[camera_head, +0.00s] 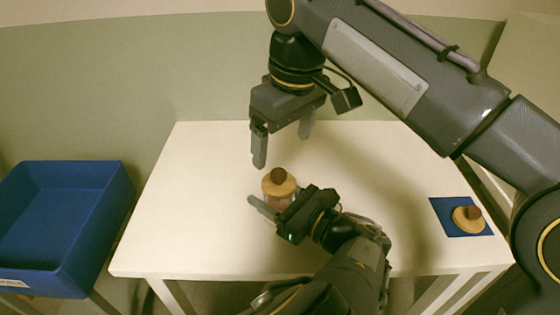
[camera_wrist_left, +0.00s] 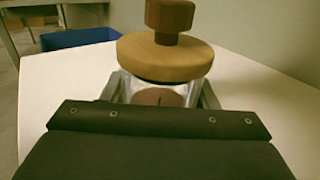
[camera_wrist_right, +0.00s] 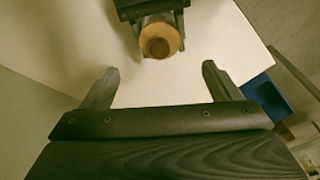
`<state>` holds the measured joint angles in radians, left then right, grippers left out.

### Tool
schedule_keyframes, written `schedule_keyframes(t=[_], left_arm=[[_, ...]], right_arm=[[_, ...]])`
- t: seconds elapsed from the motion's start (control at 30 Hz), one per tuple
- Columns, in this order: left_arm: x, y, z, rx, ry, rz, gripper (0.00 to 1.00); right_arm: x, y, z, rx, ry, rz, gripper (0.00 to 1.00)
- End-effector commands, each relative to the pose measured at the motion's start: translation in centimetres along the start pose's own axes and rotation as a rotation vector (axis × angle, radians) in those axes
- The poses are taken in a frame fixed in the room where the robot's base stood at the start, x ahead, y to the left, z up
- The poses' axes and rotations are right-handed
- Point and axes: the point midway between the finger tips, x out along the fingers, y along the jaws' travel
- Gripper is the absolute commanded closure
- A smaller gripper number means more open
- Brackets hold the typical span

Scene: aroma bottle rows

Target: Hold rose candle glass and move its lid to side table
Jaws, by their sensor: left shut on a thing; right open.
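The candle glass (camera_head: 279,200) stands on the white table with its wooden lid (camera_head: 279,185), which has a dark brown knob, on top. In the left wrist view the clear glass (camera_wrist_left: 128,89) holds reddish-brown wax, and the lid (camera_wrist_left: 166,60) sits on its rim. My left gripper (camera_head: 275,203) is shut around the glass from the near side; its far finger is partly hidden. My right gripper (camera_head: 283,149) is open and empty above the glass, pointing down. In the right wrist view the lid (camera_wrist_right: 172,36) shows ahead, beyond the fingertips and apart from them.
A blue mat (camera_head: 443,211) at the table's right end bears another round wooden lid (camera_head: 463,220) with a dark knob. A blue bin (camera_head: 119,205) stands left of the table, apart from it. The white tabletop (camera_head: 200,220) is otherwise clear.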

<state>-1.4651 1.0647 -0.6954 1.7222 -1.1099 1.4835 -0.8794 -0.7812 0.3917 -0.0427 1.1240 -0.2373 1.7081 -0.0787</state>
Motion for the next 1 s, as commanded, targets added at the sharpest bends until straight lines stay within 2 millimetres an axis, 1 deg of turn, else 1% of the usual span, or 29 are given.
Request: schedule_keyframes(t=[0.03, 0.2, 0.3, 0.4, 0.5, 0.6, 0.87, 0.97, 1.0], left_arm=[[0.0, 0.0, 0.0, 0.0, 0.0, 0.0, 0.87], [0.0, 0.0, 0.0, 0.0, 0.0, 0.0, 0.87], [0.0, 0.0, 0.0, 0.0, 0.0, 0.0, 0.87], [0.0, 0.0, 0.0, 0.0, 0.0, 0.0, 0.87], [0.0, 0.0, 0.0, 0.0, 0.0, 0.0, 0.87], [0.0, 0.0, 0.0, 0.0, 0.0, 0.0, 0.87], [0.0, 0.0, 0.0, 0.0, 0.0, 0.0, 0.87], [0.0, 0.0, 0.0, 0.0, 0.0, 0.0, 0.87], [0.0, 0.0, 0.0, 0.0, 0.0, 0.0, 0.87]], right_arm=[[1.1, 0.0, 0.1, 0.0, -0.005, 0.0, 0.17], [4.4, 0.0, 0.1, -0.001, -0.005, 0.0, 0.17], [6.0, 0.0, 0.1, -0.001, -0.004, 0.0, 0.17], [7.2, 0.0, 0.0, -0.001, -0.004, 0.0, 0.17], [8.0, 0.0, 0.0, -0.001, -0.003, 0.0, 0.17], [8.3, 0.0, 0.0, -0.001, 0.0, 0.001, 0.17], [8.4, 0.0, 0.0, -0.001, 0.0, 0.0, 0.17], [8.4, 0.0, 0.0, -0.001, 0.0, 0.0, 0.28], [8.4, 0.0, 0.0, -0.001, 0.0, 0.0, 0.33]])
